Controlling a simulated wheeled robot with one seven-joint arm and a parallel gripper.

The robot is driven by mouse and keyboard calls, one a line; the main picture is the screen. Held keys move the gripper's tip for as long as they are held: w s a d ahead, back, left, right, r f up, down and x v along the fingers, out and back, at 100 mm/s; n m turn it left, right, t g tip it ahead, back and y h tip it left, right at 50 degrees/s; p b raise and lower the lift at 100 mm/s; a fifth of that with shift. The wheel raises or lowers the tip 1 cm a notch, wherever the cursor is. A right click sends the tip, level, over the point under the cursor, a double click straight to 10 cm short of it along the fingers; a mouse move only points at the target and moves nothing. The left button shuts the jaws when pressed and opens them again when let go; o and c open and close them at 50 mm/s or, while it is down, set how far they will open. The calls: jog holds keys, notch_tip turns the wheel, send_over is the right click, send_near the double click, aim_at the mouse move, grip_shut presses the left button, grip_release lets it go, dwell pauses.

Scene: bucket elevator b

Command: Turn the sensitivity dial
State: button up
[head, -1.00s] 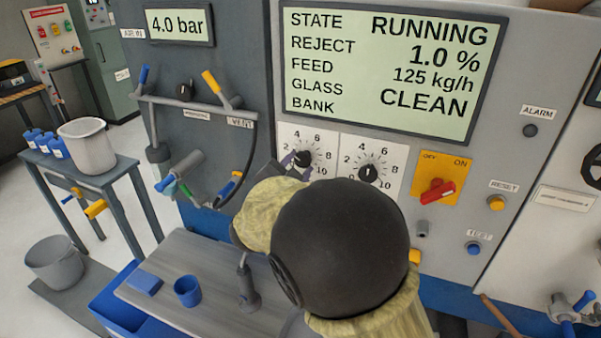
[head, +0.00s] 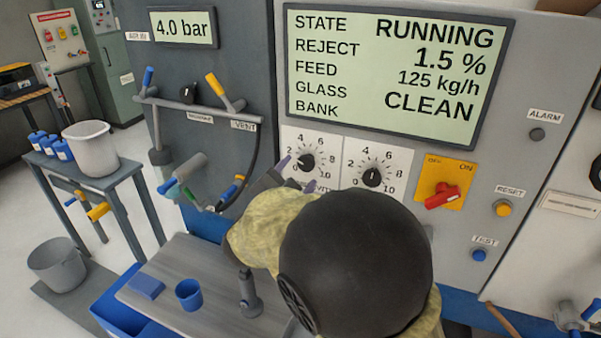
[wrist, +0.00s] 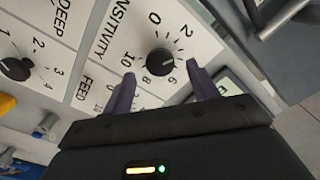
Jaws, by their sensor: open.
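The sensitivity dial (head: 306,162) is a black round knob on a white numbered plate, the left of two dials under the display. In the wrist view the dial (wrist: 160,61) shows clearly, with its label partly cut off at the top. My gripper (head: 297,175) is open in front of the plate, its purple fingertips just below and left of the knob in the head view. In the wrist view my gripper (wrist: 160,75) has one finger on each side of the dial, with a gap to the knob. The jaws hold nothing.
A second dial (head: 372,176) sits close on the right. The display (head: 395,75) above reads reject 1.5 %. A red switch (head: 441,196) on a yellow plate is farther right. A grey table (head: 185,265) with a blue cup (head: 188,294) stands below. Pipework (head: 200,108) is at left.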

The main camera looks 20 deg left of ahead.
jog(key=s+a+b, duration=0.1)
jog(key=s+b, duration=0.2)
jog(key=s, duration=1.1)
jog(key=shift+s+a, duration=0.15)
jog(key=shift+s, duration=0.2)
